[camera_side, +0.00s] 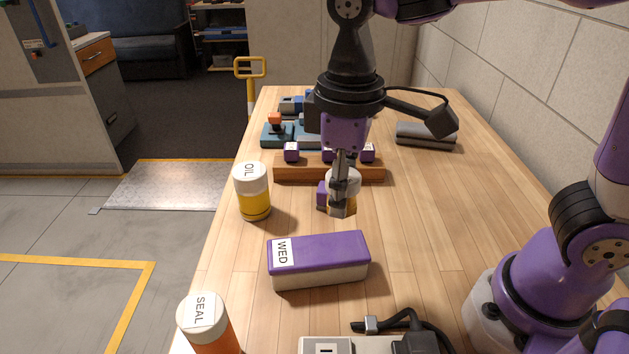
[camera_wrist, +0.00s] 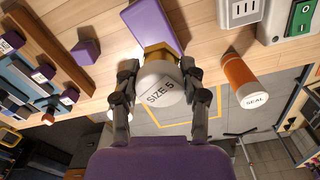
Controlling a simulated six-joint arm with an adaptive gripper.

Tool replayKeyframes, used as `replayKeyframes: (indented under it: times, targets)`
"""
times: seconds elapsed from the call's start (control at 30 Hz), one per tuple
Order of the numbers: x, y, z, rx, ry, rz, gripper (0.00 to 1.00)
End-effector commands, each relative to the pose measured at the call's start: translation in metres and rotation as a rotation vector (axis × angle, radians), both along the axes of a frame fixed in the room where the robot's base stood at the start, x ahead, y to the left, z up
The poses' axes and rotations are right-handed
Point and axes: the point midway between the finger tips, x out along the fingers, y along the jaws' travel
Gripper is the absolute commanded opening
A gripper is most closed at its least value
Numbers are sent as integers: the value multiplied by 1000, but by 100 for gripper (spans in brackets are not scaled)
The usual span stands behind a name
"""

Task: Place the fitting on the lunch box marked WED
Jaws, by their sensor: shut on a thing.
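The fitting (camera_side: 347,180) has a white round body and a brass hex part (camera_side: 343,209) below it. In the wrist view, the fitting (camera_wrist: 163,85) reads SIZE 5. My gripper (camera_side: 340,187) is shut on its white body and holds it above the table, behind the lunch box. In the wrist view, my gripper's (camera_wrist: 160,92) fingers press on both sides. The lunch box (camera_side: 325,252) has a purple lid, a pale base and a white WED label at its left end. The wrist view shows its purple lid (camera_wrist: 153,22) behind the fitting, label hidden.
A yellow OIL jar (camera_side: 253,192) stands left of the lunch box, and an orange SEAL jar (camera_side: 208,325) at the front left. A wooden rail (camera_side: 300,172) with purple blocks lies behind. A small purple block (camera_wrist: 85,52) stands near the fitting. A socket box (camera_side: 330,346) is in front.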

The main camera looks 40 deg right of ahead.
Motion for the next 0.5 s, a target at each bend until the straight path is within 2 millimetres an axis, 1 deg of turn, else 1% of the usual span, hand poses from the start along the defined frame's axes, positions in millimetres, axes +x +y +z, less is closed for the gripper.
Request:
replayKeyframes:
  times: [0.03,0.1,0.2,0.3,0.37,0.43,0.5]
  targets:
    - [-12,20,5,1,-2,68,5]
    - [-28,40,9,1,-2,137,5]
    - [-47,60,15,1,-2,211,5]
    - [-60,71,18,0,-1,257,5]
    - [-64,73,18,0,0,271,5]
    - [-60,72,14,-1,1,277,5]
    - [-50,64,7,-2,2,275,5]
